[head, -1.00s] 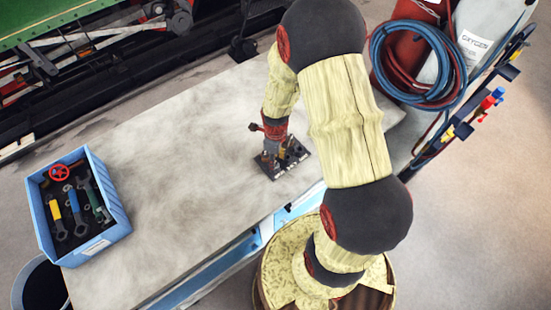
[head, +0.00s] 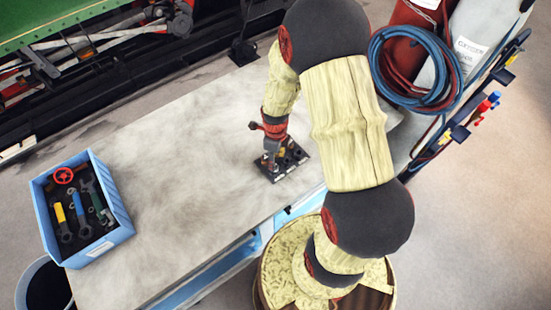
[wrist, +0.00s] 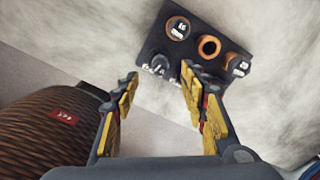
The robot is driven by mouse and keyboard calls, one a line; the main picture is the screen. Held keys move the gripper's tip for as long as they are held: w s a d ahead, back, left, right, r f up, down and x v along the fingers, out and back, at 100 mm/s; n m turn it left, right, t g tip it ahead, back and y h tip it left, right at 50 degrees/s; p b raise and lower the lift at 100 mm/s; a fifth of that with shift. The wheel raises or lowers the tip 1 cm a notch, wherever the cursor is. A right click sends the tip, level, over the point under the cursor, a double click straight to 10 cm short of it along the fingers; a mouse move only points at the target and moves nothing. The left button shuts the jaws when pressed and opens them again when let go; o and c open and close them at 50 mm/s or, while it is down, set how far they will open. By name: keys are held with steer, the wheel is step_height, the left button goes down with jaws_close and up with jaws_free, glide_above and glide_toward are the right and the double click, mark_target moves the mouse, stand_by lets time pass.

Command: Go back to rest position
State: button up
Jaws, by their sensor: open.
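My gripper (head: 270,160) hangs over the workbench, just above a small dark block (head: 283,166) with fittings on it. In the wrist view my gripper (wrist: 160,90) has its two yellow-padded fingers spread apart, with nothing held between them. The dark block (wrist: 218,72) lies just beyond the fingertips. It carries several round fittings, some copper-coloured and some with white markings. One dark fitting (wrist: 187,70) stands near the right fingertip; I cannot tell if they touch.
The grey bench top (head: 180,180) is largely clear. A blue crate (head: 105,240) with tools and a red handwheel stands at its left end, beside a dark bucket (head: 45,285). Gas cylinders and coiled hoses (head: 415,70) stand at the upper right. Machinery (head: 60,65) lies behind the bench.

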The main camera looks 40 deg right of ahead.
steer(key=shift+r+p, duration=0.45)
steer(key=shift+r, duration=0.4)
steer(key=shift+s+n, duration=0.2)
steer(key=shift+n, duration=0.8)
steer(key=s+a+r+n+t+b, duration=0.2)
steer(key=s+a+r+n+b, duration=0.2)
steer(key=r+n, duration=0.3)
steer(key=s+a+r+n+t+b, duration=0.1)
steer(key=s+a+r+n+b, duration=0.3)
steer(key=r+n, duration=0.4)
steer(key=s+a+r+n+t+b, duration=0.2)
steer(key=r+n, duration=0.6)
steer(key=n, duration=0.4)
steer(key=s+a+b, duration=0.1)
steer(key=a+b, duration=0.1)
steer(key=b, duration=0.1)
steer(key=shift+s+t, duration=0.3)
steer(key=shift+s, duration=0.1)
